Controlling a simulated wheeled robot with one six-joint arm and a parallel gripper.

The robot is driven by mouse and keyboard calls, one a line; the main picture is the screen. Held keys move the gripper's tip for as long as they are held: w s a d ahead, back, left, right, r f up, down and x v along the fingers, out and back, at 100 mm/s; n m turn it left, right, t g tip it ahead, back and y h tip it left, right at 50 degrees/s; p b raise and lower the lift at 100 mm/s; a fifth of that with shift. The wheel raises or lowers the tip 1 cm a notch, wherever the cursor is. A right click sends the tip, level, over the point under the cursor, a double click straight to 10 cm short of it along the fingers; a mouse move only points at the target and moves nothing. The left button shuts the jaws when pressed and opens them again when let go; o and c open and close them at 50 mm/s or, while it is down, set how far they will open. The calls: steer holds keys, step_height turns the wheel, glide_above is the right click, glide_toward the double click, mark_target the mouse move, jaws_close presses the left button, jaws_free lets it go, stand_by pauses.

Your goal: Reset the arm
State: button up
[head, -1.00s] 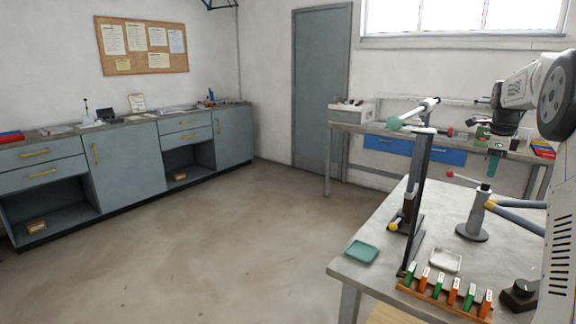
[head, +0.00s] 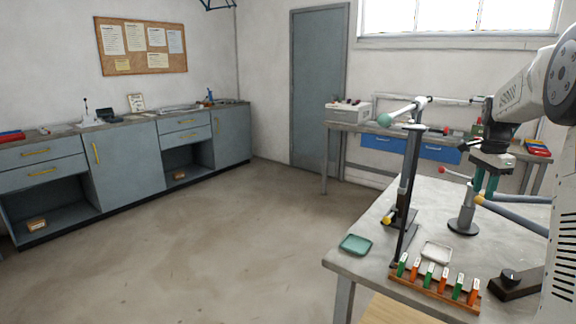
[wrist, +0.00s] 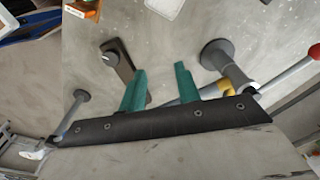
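My gripper (head: 486,187) hangs from my arm at the right of the head view, above the back right of the near table. Its two teal fingers are apart with nothing between them. In the wrist view my gripper (wrist: 160,84) also shows its fingers spread and empty. The dark upright frame post (head: 411,190) stands left of my gripper, apart from it. A grey clamp stand (head: 463,215) with a red-tipped lever is just below and left of the fingers. I cannot tell the exact gap between the fingers and the stand's blue-grey bar (head: 515,211).
The near table (head: 360,270) holds a teal tray (head: 355,245), a white tray (head: 437,252), a rack (head: 433,293) of green and orange pieces, and a dark block with a knob (head: 508,277). A back bench (head: 350,127) stands behind. The floor at left is clear.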

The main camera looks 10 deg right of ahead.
steer(key=s+a+r+n, duration=0.1)
steer(key=s+a+n, duration=0.45)
steer(key=a, duration=0.45)
steer(key=s+a+r+n, duration=0.2)
steer(key=s+a+n, duration=0.4)
steer(key=a, duration=0.5)
steer(key=s+a+f+n+t, duration=0.1)
steer(key=s+a+n, duration=0.6)
steer(key=s+a, duration=1)
steer(key=s+f, duration=0.1)
steer(key=s, duration=0.3)
steer(key=shift+a+f+n+y, duration=0.3)
steer(key=shift+a+n, duration=0.05)
